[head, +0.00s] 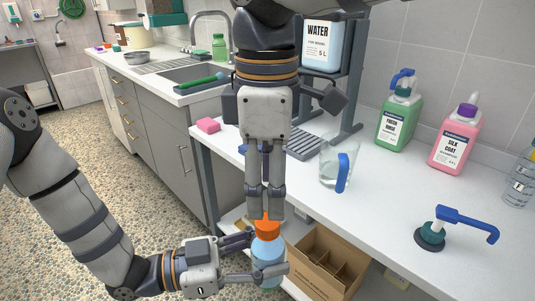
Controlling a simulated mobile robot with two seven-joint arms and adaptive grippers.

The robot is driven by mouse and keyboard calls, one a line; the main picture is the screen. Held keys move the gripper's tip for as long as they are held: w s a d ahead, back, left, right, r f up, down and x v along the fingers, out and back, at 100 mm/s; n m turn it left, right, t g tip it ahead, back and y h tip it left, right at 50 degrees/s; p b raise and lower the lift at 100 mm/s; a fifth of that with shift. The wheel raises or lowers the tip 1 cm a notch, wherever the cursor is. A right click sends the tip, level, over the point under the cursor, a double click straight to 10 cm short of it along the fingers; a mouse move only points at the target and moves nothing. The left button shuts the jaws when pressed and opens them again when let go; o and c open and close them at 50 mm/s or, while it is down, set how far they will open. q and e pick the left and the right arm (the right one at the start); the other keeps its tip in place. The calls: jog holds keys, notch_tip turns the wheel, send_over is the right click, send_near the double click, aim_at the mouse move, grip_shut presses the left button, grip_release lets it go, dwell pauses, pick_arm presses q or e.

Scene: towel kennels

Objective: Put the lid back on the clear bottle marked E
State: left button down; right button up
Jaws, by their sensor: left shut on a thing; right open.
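A clear bluish bottle (268,272) stands upright between the fingers of my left gripper (266,254), low in the head view and in front of the worktop edge. My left gripper is shut on its body. An orange lid (265,229) sits at the bottle's top; I cannot tell whether it is fully seated. My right gripper (265,212) points straight down from above, open, with its fingertips at the lid's upper part. The fingers partly hide the lid. No letter E is readable on the bottle from here.
The white worktop (400,220) holds a clear jug with blue handle (338,170), a blue-handled pump (433,235), green (397,118) and pink (456,138) jugs, and a clear bottle (521,180). A divided cardboard box (325,265) is below. A pink sponge (208,125) lies left.

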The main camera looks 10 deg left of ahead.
notch_tip(320, 180, up, 6)
dwell(0.5)
